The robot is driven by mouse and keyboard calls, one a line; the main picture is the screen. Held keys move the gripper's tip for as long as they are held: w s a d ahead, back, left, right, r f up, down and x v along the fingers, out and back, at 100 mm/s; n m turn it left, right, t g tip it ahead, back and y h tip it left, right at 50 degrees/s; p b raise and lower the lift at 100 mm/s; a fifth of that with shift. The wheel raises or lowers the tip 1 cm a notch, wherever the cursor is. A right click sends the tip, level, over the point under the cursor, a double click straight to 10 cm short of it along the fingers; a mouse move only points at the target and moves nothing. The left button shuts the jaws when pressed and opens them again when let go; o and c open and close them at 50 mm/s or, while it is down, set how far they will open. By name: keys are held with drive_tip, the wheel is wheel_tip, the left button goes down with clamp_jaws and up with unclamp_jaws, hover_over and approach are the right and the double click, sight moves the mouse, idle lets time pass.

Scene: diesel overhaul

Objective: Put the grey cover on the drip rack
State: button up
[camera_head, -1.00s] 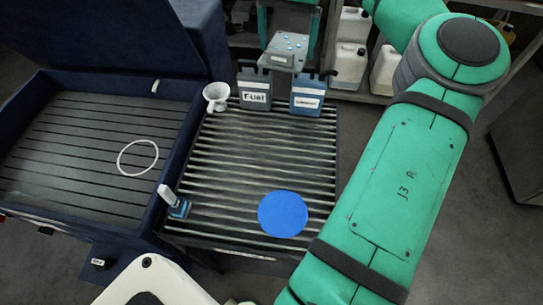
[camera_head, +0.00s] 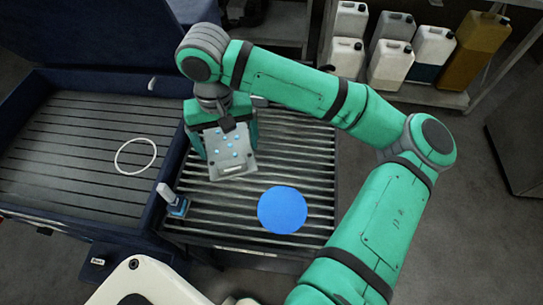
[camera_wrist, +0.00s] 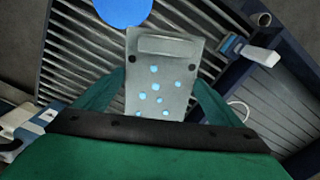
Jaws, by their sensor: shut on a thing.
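The grey cover (camera_head: 231,155), a flat plate with several pale blue spots, is held in my gripper (camera_head: 222,128). In the wrist view the cover (camera_wrist: 163,75) sits between the two green fingers of my gripper (camera_wrist: 160,100), which are shut on it. The drip rack (camera_head: 305,160) is the dark slatted surface in the middle. The cover is over its left half; I cannot tell the gap between them.
A blue disc (camera_head: 282,210) lies on the rack's front part. A small blue-and-white item (camera_head: 173,200) stands at its left front corner. A blue slatted basin (camera_head: 60,150) with a white ring (camera_head: 135,156) adjoins on the left. Jugs (camera_head: 390,65) stand behind. The rack's right middle looks clear.

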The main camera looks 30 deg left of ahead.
drive_tip(key=w+d+f, duration=0.4)
drive_tip(key=w+d, duration=0.1)
drive_tip(key=w, duration=0.2)
hover_over(279, 161)
drive_tip(key=s, duration=0.1)
drive_tip(key=f, duration=0.4)
drive_tip(key=shift+a+f, duration=0.25)
drive_tip(key=shift+f, duration=0.15)
drive_tip(key=shift+w+d+f, duration=0.2)
drive_tip(key=shift+w+f, duration=0.05)
drive_tip(key=shift+f, duration=0.25)
drive_tip(key=shift+w+d+f, duration=0.1)
drive_tip(key=shift+w+f, duration=0.1)
drive_tip(key=shift+f, duration=1.55)
drive_tip(key=o, duration=1.3)
wheel_tip(279, 161, up, 12)
